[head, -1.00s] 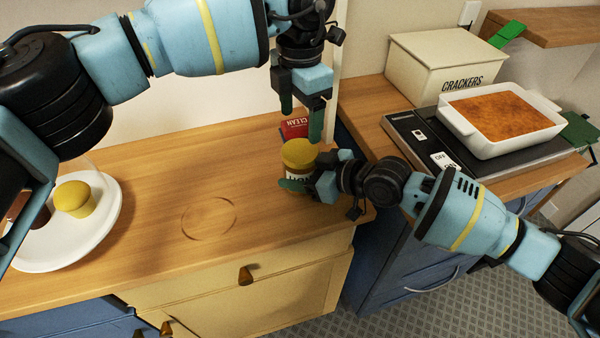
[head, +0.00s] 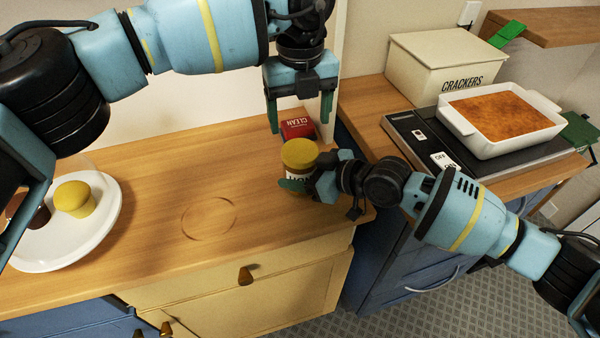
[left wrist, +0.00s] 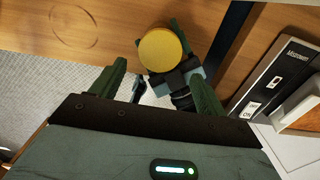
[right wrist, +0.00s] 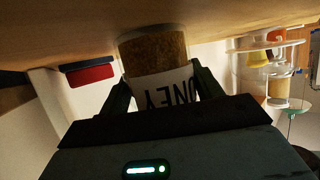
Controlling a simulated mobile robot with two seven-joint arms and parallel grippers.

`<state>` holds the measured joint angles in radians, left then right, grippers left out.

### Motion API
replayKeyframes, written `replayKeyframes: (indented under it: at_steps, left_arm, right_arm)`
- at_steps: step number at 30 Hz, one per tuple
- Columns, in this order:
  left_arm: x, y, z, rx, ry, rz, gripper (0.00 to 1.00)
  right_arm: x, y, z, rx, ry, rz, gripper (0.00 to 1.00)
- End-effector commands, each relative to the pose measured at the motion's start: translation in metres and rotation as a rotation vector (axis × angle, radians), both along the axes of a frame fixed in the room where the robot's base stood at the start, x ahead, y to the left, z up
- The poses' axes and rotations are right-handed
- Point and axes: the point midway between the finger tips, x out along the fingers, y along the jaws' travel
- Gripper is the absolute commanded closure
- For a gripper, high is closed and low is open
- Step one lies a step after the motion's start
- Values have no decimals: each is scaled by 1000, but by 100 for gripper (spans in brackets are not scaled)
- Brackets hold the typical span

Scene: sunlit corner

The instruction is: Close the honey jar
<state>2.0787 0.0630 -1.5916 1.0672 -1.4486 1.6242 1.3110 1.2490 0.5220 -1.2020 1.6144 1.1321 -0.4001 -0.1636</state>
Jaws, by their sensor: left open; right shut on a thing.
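The honey jar (head: 299,177) stands on the wooden counter near its right end, with a yellow lid (head: 299,153) on top. Its label shows in the right wrist view (right wrist: 165,88). The lid shows from above in the left wrist view (left wrist: 160,50); whether it is screwed tight I cannot tell. My right gripper (head: 297,186) is shut around the jar's body from the right. My left gripper (head: 301,118) is open and empty, above and behind the jar, fingers pointing down. In the left wrist view its fingers (left wrist: 160,80) lie either side below the lid, not touching it.
A red box marked CLEAN (head: 297,124) stands behind the jar, close to my left fingers. A white plate (head: 100,230) with a yellow-topped item (head: 74,198) is at the left. A baking dish (head: 480,147) and crackers box (head: 440,75) stand at the right. The counter's middle is clear.

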Motion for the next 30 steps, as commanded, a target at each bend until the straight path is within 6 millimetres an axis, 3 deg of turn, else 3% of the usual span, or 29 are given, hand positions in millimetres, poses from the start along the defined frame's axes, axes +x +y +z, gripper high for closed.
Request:
replayKeyframes:
  at_steps: [14, 30]
  left_arm:
    - [0, 0, -5, 1, 1, 10, 25]
    - [0, 0, -72, 0, 1, 10, 25]
  right_arm:
    - [0, 0, 0, 0, 1, 0, 99]
    - [0, 0, 0, 0, 1, 0, 99]
